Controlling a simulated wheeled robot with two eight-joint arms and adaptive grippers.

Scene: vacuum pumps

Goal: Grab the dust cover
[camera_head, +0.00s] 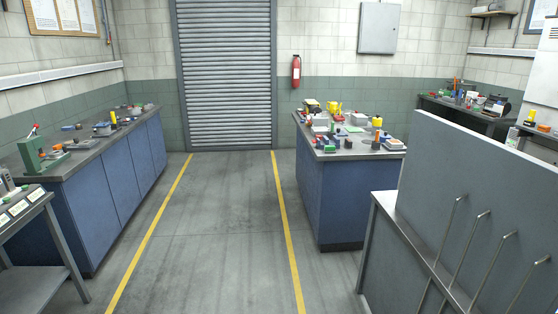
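Neither of my grippers shows in the head view. I cannot make out which thing is the dust cover; the objects on the benches are small and far off. Many small parts stand on the blue island bench (325,194) right of the middle, among them a yellow item (334,108), a white block (358,119) and an orange and yellow upright piece (377,122). More small items stand on the long blue bench (106,190) at the left, with a green press (34,152) at its near end.
A clear floor aisle (205,235) between yellow lines leads to a closed roller shutter (228,75). A grey panel with metal rods (470,190) blocks the near right. A small table (22,225) stands near left. A dark bench (462,116) stands at the back right.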

